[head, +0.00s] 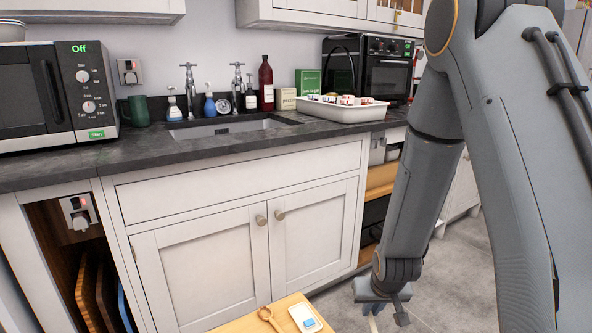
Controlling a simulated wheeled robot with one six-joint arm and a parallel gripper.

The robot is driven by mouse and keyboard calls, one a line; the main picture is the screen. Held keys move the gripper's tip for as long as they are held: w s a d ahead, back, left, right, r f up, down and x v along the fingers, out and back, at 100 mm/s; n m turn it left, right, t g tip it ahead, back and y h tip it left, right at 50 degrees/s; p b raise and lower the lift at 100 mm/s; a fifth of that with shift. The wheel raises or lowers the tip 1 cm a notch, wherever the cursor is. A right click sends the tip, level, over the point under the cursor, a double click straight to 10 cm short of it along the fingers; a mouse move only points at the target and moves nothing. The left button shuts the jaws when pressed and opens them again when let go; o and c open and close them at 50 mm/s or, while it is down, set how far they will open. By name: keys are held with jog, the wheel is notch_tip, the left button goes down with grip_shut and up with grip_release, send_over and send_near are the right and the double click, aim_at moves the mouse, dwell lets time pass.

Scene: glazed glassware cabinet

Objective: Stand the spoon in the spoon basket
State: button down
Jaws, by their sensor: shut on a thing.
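My gripper (381,309) is low in the head view, right of the wooden top. It is shut on a thin pale thing (373,324), of which only a short piece shows below the fingers. The rest is cut off by the frame's bottom edge, so I cannot tell whether it is a spoon. A brown wooden spoon-shaped thing (267,314) lies on the wooden top (238,324), left of my gripper and apart from it. I cannot make out a spoon basket in this view.
A white and blue item (305,318) lies beside the spoon-shaped thing. Behind is a dark counter (215,151) with a sink, bottles, a microwave (60,95) and a white tray (345,110) of small items. Shut white doors (205,265) are below. Grey floor (455,275) is clear at right.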

jog(key=w+r+p+v, duration=0.1)
jog(key=w+p+v, duration=0.2)
jog(key=p+v, duration=1.65)
jog(key=s+f+b, duration=0.2)
jog(key=s+f, duration=0.3)
jog(key=s, duration=0.1)
jog(key=shift+a, duration=0.2)
jog(key=shift+a, duration=0.1)
